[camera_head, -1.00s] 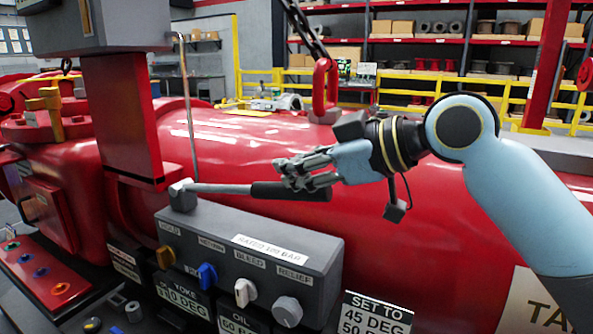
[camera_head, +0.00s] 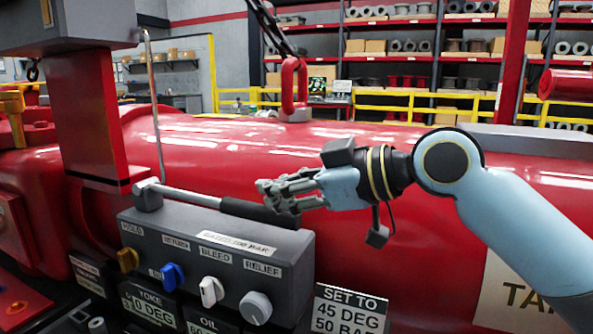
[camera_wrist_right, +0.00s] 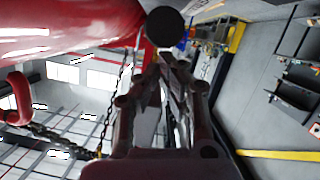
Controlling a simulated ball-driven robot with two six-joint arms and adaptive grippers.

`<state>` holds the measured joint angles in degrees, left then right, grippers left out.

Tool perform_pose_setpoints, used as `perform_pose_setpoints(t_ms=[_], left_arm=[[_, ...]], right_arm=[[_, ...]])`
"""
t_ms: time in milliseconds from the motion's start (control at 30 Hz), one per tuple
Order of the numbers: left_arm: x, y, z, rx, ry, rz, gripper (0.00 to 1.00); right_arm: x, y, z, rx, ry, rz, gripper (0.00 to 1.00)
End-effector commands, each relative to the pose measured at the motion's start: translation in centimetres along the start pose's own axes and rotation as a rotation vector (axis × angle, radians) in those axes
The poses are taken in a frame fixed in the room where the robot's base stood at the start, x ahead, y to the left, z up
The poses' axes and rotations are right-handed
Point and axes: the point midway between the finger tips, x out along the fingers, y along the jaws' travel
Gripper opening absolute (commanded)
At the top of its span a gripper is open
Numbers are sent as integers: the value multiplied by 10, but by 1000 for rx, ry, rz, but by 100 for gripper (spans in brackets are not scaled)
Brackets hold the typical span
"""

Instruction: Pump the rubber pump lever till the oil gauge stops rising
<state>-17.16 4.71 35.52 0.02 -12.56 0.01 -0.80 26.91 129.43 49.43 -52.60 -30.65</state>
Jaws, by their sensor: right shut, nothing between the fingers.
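The pump lever is a grey rod (camera_head: 190,197) with a black rubber grip (camera_head: 258,211), rising from a pivot on the grey valve box and slanting down to the right. My right gripper (camera_head: 272,194) is shut and empty, its fingers against or just over the top of the grip; exact contact is unclear. In the right wrist view, a dark round end (camera_wrist_right: 165,27), likely the grip's, lies just beyond my fingers (camera_wrist_right: 170,75). An OIL readout (camera_head: 207,323) is cut off at the bottom edge and seems to read 80. My left gripper is out of view.
The valve box (camera_head: 290,262) carries yellow, blue, white and grey knobs, labelled HOLD, RETURN, BLEED and RELIEF. A sign (camera_head: 346,310) reads SET TO 45 DEG, 50 BAR. A large red cylinder (camera_head: 400,240) lies behind. A red post (camera_head: 90,120) stands left of the lever.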

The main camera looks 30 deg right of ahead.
Motion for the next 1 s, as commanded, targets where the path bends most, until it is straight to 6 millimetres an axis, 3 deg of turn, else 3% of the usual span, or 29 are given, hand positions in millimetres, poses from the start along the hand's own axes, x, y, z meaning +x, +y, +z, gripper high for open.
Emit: perform_pose_setpoints(t_ms=[400, 1000], left_arm=[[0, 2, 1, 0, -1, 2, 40], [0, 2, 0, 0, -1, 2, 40]], right_arm=[[-49, 1, 3, -4, -10, 4, 0], [-60, -1, 0, 2, -1, -3, 0]])
